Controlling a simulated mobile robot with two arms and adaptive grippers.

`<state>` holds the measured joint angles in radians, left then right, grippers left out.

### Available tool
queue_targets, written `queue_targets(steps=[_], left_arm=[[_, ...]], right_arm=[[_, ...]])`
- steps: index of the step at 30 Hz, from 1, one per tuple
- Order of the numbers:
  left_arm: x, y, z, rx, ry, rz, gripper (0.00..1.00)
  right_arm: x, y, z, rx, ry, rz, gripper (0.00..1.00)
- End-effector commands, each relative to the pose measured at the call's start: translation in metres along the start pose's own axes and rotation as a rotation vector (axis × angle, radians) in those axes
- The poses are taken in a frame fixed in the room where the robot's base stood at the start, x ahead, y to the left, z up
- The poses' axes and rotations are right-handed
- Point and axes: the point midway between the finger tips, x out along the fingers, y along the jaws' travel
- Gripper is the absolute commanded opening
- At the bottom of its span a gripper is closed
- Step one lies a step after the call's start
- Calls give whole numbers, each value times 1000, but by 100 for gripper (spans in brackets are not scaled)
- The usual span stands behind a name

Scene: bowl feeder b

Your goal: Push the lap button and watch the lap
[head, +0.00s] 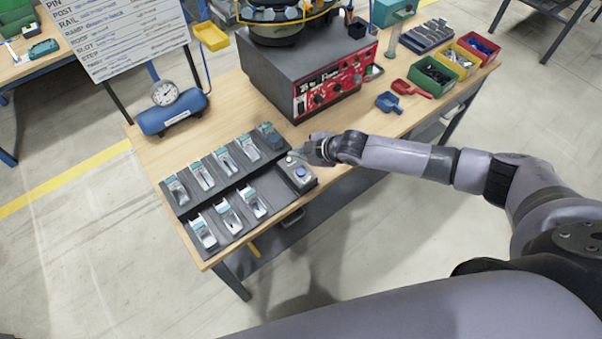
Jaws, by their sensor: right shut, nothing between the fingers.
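A small grey button box (305,183) sits on the bench at the right end of the dark part rack. It has a blue button (300,172) towards its front and a pale button towards its back, near my fingers. My right gripper (297,153) is shut and empty, with its fingertips over the back end of the box. I cannot tell whether they touch the pale button. The bowl feeder (277,33) stands on a dark housing with a red control panel (335,88); its top is cut off by the picture edge. My left gripper is not in view.
The rack (183,207) holds several bagged parts in two rows. A blue air tank (172,113) with a gauge stands at the left. A red scoop (407,87), a blue scoop (388,102) and coloured bins (432,90) lie to the right. Bare wood lies behind the rack.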

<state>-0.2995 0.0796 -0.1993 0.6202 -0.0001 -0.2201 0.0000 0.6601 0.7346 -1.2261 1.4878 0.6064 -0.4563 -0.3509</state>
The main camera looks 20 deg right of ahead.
Motion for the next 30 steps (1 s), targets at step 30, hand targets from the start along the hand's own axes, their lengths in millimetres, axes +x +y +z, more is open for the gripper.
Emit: queue_targets(steps=[30], left_arm=[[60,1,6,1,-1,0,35]], right_arm=[[49,-35,35,0,0,0,0]])
